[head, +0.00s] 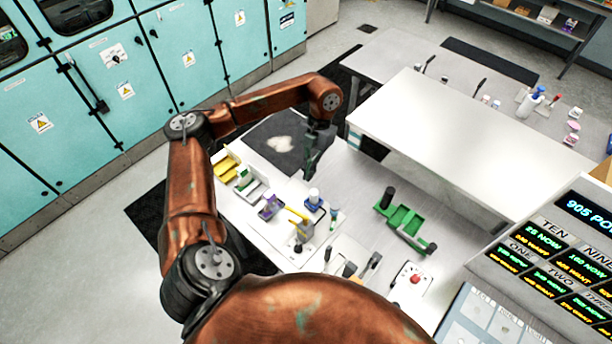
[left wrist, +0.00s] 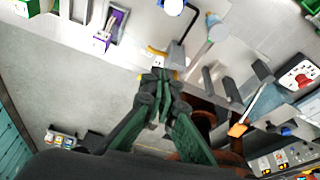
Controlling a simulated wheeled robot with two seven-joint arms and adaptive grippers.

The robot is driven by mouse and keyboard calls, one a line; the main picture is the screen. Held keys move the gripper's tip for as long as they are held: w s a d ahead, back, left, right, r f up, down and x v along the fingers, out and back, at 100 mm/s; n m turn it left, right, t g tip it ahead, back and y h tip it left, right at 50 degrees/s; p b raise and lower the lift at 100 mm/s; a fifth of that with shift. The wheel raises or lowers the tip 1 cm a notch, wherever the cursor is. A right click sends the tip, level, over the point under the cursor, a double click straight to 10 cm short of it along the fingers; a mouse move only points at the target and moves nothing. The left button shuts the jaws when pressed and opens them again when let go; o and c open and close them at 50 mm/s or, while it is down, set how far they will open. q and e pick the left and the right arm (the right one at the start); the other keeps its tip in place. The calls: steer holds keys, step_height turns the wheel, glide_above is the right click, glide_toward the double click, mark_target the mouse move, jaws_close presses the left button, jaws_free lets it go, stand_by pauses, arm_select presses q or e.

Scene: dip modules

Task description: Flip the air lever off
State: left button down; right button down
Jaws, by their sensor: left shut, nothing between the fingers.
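My left gripper (head: 311,165) hangs above the far edge of the white bench, pointing down, with its fingers closed and empty. Its closed green and black fingers also show in the left wrist view (left wrist: 159,88). Several dark levers stand near the front of the bench, including one lever (head: 373,261) and a shorter one (head: 349,269). Dark upright levers also show in the left wrist view (left wrist: 262,70), right of the fingers and apart from them. I cannot tell which is the air lever; no label is readable. My right gripper is not in view.
A panel with a red button (head: 415,279) sits right of the levers. A green fixture (head: 404,221) lies on the right of the bench. A lit display (head: 560,250) rises at the right.

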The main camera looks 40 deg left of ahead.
mark_target(297, 213)
arm_select(q)
steer(key=s+f+p, duration=0.4)
steer(key=s+f, duration=0.2)
steer(key=f, duration=0.2)
steer(key=shift+d, duration=0.25)
steer(key=shift+s, duration=0.1)
